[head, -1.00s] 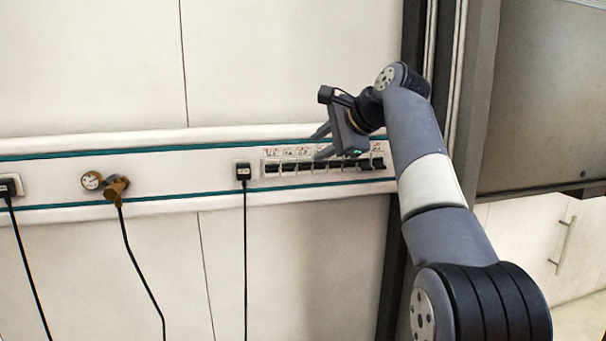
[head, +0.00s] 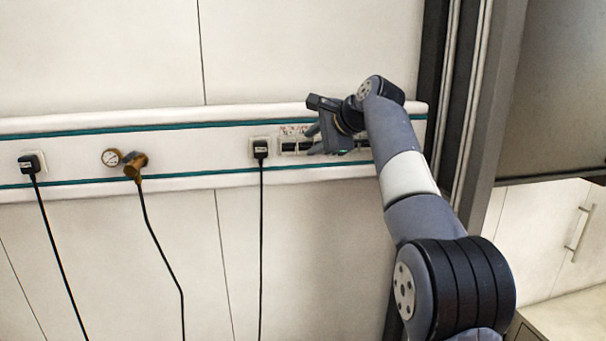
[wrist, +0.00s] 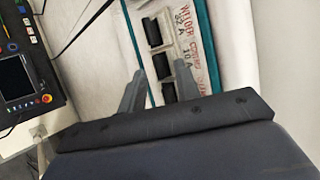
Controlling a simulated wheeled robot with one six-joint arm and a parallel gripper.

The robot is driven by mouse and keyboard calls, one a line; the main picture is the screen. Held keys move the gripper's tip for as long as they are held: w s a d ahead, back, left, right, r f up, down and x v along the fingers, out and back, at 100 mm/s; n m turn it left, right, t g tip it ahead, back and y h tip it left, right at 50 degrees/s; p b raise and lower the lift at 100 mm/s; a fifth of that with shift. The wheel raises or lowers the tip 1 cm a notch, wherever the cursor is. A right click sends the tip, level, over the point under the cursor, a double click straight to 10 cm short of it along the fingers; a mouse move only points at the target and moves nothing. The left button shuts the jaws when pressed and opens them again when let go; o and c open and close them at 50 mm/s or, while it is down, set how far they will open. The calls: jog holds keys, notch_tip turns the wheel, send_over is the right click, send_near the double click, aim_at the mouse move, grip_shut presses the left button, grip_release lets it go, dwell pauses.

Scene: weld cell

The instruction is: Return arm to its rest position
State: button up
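My gripper (head: 314,140) is at the wall rail in the head view, in front of the breaker row (head: 292,146) and hiding much of it. In the wrist view the two grey fingers of my gripper (wrist: 158,75) stand apart with nothing held between them. Several black breaker switches (wrist: 153,33) in pale housings show beyond the fingertips, with red labels reading "WELDER 32 A" and "10 A" beside them. I cannot tell whether a finger touches the row. My arm reaches up from the lower right, bent at the elbow.
The white rail (head: 215,182) with teal stripes runs along the wall. It carries a black plug (head: 261,149), another plug (head: 30,163), a gauge (head: 111,157) and a brass fitting (head: 135,166), with cables hanging down. A dark post (head: 425,110) stands right. The wrist view shows a control panel (wrist: 18,75).

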jog(key=shift+s+d+r, duration=0.15)
jog(key=shift+r, duration=0.1)
jog(key=v, duration=1)
jog(key=x, duration=1)
jog(key=shift+w+a+f, duration=0.2)
jog(key=shift+a+f, duration=0.05)
jog(key=shift+s+d+f, duration=0.1)
jog(key=shift+s+d, duration=0.05)
jog(key=shift+s, duration=0.05)
jog(key=shift+s+f+n+t+y, duration=0.1)
jog(key=shift+f+n+t+y, duration=0.35)
jog(key=shift+t, duration=0.6)
jog(key=shift+s+f+n+t+y, duration=0.1)
jog(key=shift+f+n+t+y, duration=0.3)
jog(key=shift+t, duration=0.65)
